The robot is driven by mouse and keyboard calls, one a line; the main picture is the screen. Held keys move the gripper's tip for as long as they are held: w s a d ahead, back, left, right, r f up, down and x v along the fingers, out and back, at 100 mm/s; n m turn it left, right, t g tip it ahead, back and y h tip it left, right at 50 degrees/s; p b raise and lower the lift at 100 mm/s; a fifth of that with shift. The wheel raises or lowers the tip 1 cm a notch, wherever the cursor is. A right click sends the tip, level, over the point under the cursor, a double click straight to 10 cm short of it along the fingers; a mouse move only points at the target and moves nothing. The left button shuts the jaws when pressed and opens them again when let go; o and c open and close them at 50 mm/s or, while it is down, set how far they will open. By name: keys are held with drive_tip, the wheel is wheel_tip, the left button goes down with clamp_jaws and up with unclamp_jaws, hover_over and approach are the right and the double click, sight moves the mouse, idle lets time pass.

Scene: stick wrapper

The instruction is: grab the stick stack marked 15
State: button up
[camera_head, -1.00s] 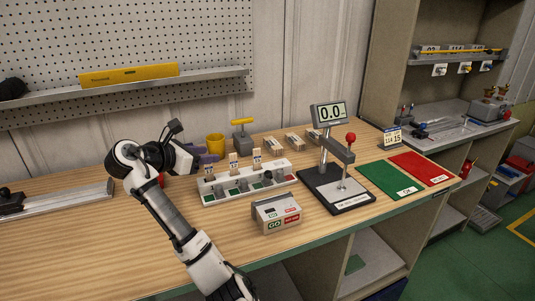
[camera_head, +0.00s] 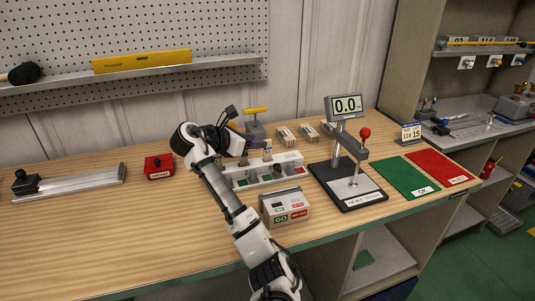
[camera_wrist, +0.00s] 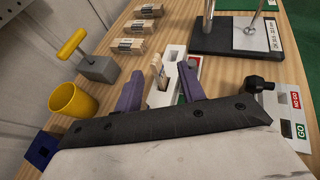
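The white slotted rack (camera_head: 291,173) stands on the bench, with upright wooden stick pieces in it. One piece (camera_head: 267,145) shows beside my gripper (camera_head: 244,138); the arm hides others. In the wrist view, my gripper (camera_wrist: 161,80) has its two purple fingers apart. An upright wooden piece (camera_wrist: 157,64) shows between them, and I cannot tell if either finger touches it. Several banded stick stacks lie behind the rack, among them a left one (camera_head: 285,136), a middle one (camera_head: 307,131) and a right one (camera_head: 328,129). I cannot read 15 on any stack.
A gauge stand (camera_head: 347,184) reading 0.0 is right of the rack. A GO/NO GO box (camera_head: 285,207) is in front. A yellow-handled grey block (camera_wrist: 98,68) and yellow cup (camera_wrist: 72,100) are nearby. Green (camera_head: 405,177) and red (camera_head: 438,168) mats lie right.

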sight(267, 140)
drive_tip(key=p+x, duration=0.1)
drive_tip(key=x, duration=0.1)
drive_tip(key=p+x, duration=0.1)
drive_tip(key=x, duration=0.1)
drive_tip(key=shift+w+a, duration=0.15)
drive_tip(key=shift+w, duration=0.15)
drive_tip(key=shift+w+d+f, duration=0.35)
drive_tip(key=shift+w+d, duration=0.05)
clamp_jaws()
